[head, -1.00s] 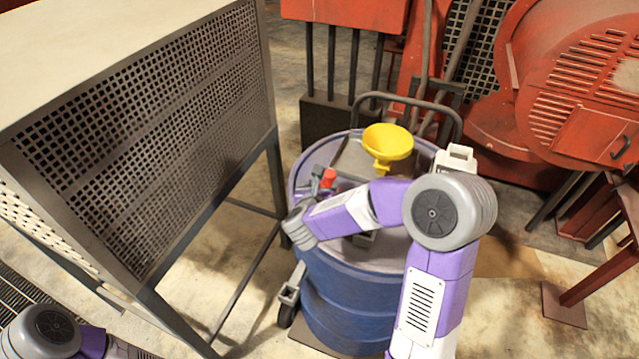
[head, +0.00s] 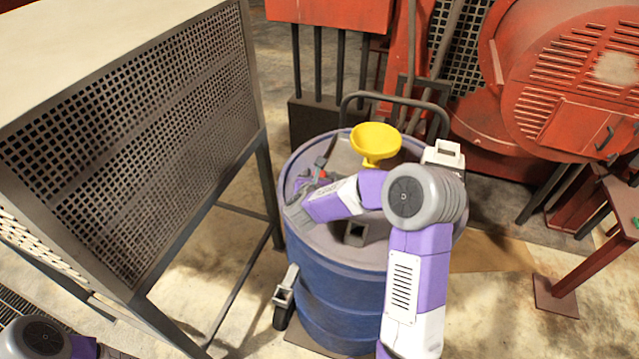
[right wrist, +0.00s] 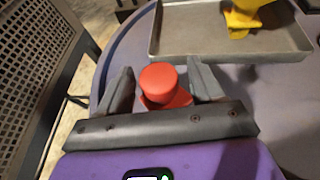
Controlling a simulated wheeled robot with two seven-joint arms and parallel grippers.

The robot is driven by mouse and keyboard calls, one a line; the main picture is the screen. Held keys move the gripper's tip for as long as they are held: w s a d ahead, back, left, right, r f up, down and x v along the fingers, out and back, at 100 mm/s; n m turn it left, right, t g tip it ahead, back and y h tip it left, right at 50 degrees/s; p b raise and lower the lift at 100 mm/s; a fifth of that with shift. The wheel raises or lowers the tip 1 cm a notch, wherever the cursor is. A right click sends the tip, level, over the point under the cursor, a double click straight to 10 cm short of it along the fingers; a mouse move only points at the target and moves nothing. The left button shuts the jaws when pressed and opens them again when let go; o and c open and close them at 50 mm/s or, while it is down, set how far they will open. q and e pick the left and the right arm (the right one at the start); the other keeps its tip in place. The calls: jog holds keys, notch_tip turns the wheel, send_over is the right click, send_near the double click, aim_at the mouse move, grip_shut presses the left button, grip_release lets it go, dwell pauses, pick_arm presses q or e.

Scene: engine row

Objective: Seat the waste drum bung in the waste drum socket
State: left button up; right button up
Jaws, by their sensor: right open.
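The red bung (right wrist: 160,84) has a round knob on a wider red base, seen in the right wrist view. In the head view only a bit of red (head: 323,175) shows beside my right gripper (head: 316,182). In the right wrist view that gripper (right wrist: 159,73) is open, one finger on each side of the bung, with gaps visible. The blue waste drum (head: 335,285) stands upright under my right arm. A grey block with a dark square opening (head: 356,232) sits on its lid, perhaps the socket. My left gripper is out of view.
A yellow funnel (head: 376,141) stands in a shallow grey tray (right wrist: 228,52) on the drum lid. A mesh-sided bench (head: 140,140) is close on the left. Red machinery (head: 570,90) fills the back right, and a cart handle (head: 400,99) rises behind the drum.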

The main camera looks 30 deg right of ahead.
jog(key=shift+c, duration=0.4)
jog(key=c, duration=1)
jog(key=shift+r, duration=0.1)
